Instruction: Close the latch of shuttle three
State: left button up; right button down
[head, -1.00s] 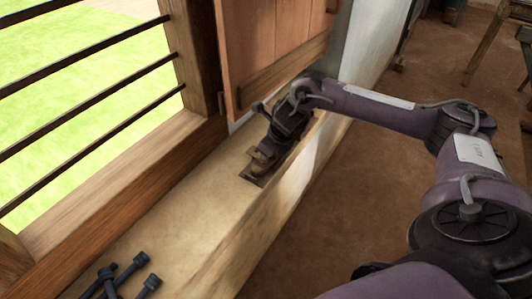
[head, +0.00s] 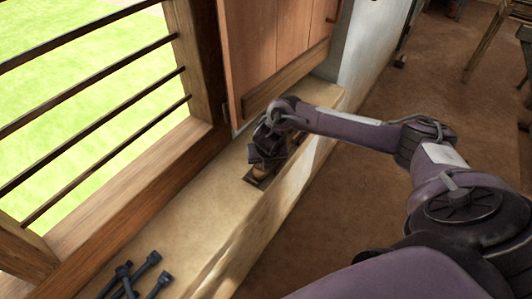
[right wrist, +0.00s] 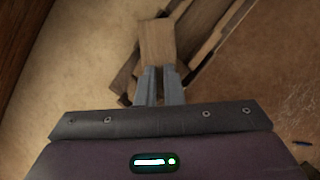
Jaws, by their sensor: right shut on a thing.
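My left gripper is not in view.
The pale ledge (head: 195,215) runs below a barred window with a wooden frame (head: 125,195). Several dark pegs (head: 143,270) lie on its near end. A wooden shutter (head: 265,45) stands close behind my right wrist. The ledge between pegs and gripper is clear.

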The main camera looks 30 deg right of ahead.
jog(key=m+p, duration=0.1)
jog(key=p, duration=0.1)
jog(key=m+g+h+p, duration=0.1)
jog(key=m+p, duration=0.3)
jog(key=shift+w+a+r, duration=0.1)
jog(key=shift+a+r, duration=0.15)
jog(key=shift+w+f+m+g+h+p, duration=0.15)
jog(key=shift+m+g+h+p, duration=0.5)
jog(key=shift+m+p, duration=0.9)
jog(key=shift+f+m, duration=0.1)
jog(key=shift+m, duration=0.15)
jog(key=c, duration=1.8)
grip_release()
jog(key=p+v, duration=0.1)
jog(key=v, duration=0.7)
jog(key=shift+p, duration=0.3)
